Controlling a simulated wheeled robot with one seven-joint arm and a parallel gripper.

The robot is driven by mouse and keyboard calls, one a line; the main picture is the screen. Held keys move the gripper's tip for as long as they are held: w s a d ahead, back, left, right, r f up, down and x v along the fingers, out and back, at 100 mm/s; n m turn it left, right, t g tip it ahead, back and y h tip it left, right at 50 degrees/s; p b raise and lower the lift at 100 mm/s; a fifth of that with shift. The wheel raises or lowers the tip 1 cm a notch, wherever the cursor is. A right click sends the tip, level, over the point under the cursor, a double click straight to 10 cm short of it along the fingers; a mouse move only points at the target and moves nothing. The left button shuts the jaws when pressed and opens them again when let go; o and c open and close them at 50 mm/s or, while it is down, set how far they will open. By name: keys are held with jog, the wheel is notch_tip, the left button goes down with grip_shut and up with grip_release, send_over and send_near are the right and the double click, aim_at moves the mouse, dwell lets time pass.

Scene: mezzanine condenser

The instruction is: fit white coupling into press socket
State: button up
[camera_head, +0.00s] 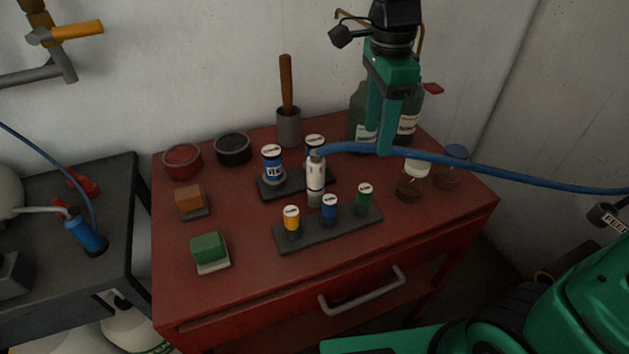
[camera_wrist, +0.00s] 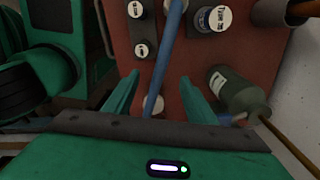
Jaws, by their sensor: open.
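The white coupling (camera_head: 315,178) stands upright between two dark racks in the head view, with a blue hose (camera_head: 450,157) running off its top to the right. My gripper (camera_head: 376,150) is open and empty, to the right of the coupling and behind or over the hose. In the wrist view my gripper (camera_wrist: 160,88) has its fingers wide apart, and the blue hose (camera_wrist: 165,65) passes through the space between them. The front rack (camera_head: 335,231) holds yellow, blue and green cylinders; the back rack (camera_head: 291,189) holds larger ones. I cannot tell which part is the press socket.
A white-lidded jar (camera_head: 413,180) and dark bottles (camera_head: 361,118) stand close to my gripper. A wooden-handled tool in a grey cup (camera_head: 289,128), two round tins (camera_head: 183,161), and orange (camera_head: 190,201) and green (camera_head: 208,248) blocks stand on the red cabinet top (camera_head: 250,290). Its front is clear.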

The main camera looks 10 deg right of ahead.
aim_at(315, 159)
jog(key=a+m, duration=0.1)
jog(key=a, duration=0.3)
jog(key=a+m, duration=0.1)
jog(key=a, duration=0.3)
jog(key=a+r+m, duration=0.1)
jog(key=a, duration=0.3)
jog(key=shift+w, duration=0.3)
notch_tip(315, 159, down, 4)
jog(key=shift+f, duration=0.2)
jog(key=shift+d+f, duration=0.2)
jog(key=shift+f, duration=2.95)
jog(key=shift+c, duration=0.2)
grip_shut()
